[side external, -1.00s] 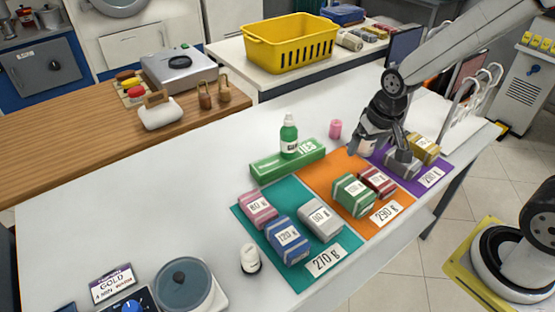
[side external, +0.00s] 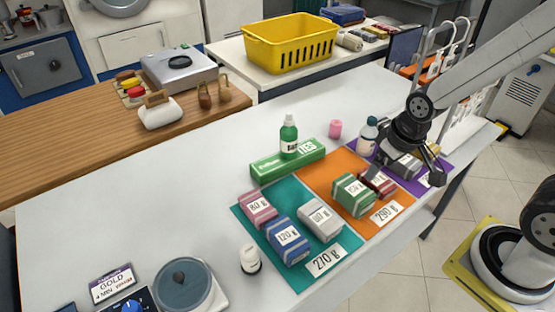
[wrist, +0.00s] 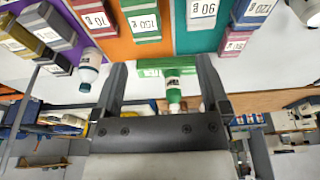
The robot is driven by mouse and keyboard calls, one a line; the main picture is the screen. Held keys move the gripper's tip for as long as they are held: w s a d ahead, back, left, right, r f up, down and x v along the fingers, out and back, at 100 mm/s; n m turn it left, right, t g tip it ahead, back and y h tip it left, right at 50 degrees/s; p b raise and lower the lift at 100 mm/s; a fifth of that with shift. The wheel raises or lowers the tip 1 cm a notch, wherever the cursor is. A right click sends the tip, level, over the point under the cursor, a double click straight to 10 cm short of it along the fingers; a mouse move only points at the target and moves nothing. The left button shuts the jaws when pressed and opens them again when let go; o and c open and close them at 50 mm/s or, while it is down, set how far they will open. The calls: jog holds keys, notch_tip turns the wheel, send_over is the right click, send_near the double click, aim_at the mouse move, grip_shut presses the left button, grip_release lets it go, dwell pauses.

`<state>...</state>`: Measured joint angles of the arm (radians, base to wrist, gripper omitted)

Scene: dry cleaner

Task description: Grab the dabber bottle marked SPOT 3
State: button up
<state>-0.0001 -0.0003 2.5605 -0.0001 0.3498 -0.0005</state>
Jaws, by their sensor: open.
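Three bottles are in view, and I cannot read SPOT 3 on any of them. A green bottle (side external: 289,138) with a white label stands by the long green box; it also shows in the wrist view (wrist: 173,88), between my fingers but farther off. A white bottle with a teal cap (side external: 367,136) stands behind the purple mat, and left of my fingers in the wrist view (wrist: 90,62). A small white bottle with a dark base (side external: 250,258) stands left of the teal mat. My gripper (wrist: 162,68) is open and empty, above the purple mat in the side view.
A scale (side external: 185,285) is at front left.

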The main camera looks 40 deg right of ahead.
jog(key=shift+o, duration=0.3)
dwell(0.4)
jog(key=n+t+y, duration=0.4)
jog(key=n+t, duration=0.1)
jog(key=n, duration=0.2)
send_near(253, 251)
jog(key=w+d, duration=0.2)
jog(key=w+d+f, duration=0.1)
jog(key=d, duration=0.1)
jog(key=w+d, duration=0.2)
jog(key=shift+w+d+f, duration=0.3)
jog(key=shift+d+f, duration=0.05)
jog(key=shift+f, duration=0.05)
jog(key=s+a+f+y, duration=0.1)
jog(key=a, duration=0.1)
jog(key=a+n+y, duration=0.1)
jog(key=a, duration=0.1)
jog(key=s+a+f+n+y, duration=0.1)
jog(key=a, duration=0.2)
jog(key=shift+s+f, duration=0.3)
jog(key=shift+a, duration=0.1)
jog(key=shift+x, duration=1.25)
jog(key=shift+w, duration=0.15)
